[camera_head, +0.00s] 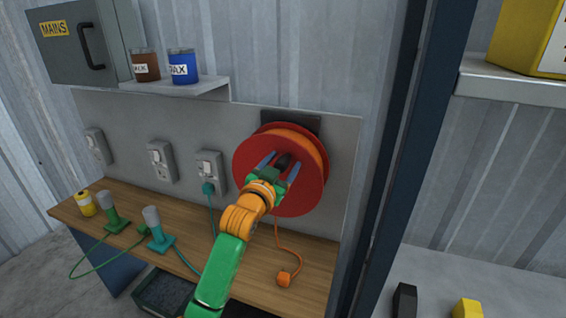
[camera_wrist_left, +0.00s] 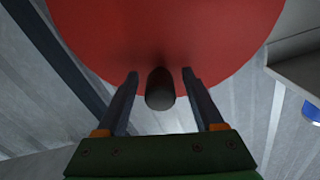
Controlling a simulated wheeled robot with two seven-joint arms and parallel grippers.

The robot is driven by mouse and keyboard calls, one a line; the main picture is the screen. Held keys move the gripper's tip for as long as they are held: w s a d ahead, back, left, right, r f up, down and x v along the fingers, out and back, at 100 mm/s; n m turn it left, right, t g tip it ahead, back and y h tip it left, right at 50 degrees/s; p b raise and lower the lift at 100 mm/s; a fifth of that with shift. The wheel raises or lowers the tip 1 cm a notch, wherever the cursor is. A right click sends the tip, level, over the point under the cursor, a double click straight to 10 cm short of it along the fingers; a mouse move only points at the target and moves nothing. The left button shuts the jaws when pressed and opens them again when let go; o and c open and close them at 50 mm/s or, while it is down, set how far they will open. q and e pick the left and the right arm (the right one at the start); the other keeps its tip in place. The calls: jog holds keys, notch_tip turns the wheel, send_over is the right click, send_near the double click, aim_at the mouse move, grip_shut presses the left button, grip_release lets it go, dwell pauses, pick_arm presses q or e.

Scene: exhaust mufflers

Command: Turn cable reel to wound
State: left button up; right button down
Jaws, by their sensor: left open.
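The cable reel (camera_head: 305,190) is a red disc with orange cable wound behind its rim, mounted on the grey wall panel. Its orange cable hangs down to an orange plug end (camera_head: 284,279) on the wooden bench. My left gripper (camera_head: 277,163) is in front of the reel's face. In the left wrist view the red disc (camera_wrist_left: 165,35) fills the top, and a dark knob (camera_wrist_left: 160,90) stands out from it. The open fingers of my left gripper (camera_wrist_left: 160,80) are on either side of the knob, with gaps visible. My right gripper is not in view.
Wall sockets (camera_head: 161,161) line the panel at left. The wooden bench (camera_head: 190,214) holds a yellow can (camera_head: 85,204), two lamp-like items (camera_head: 156,226) and cables. A shelf (camera_head: 205,86) with a brown and a blue tin is above. A dark post (camera_head: 398,170) stands right of the reel.

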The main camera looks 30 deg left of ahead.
pick_arm(q)
jog(key=shift+s, duration=0.1)
grip_shut()
dwell(1.2)
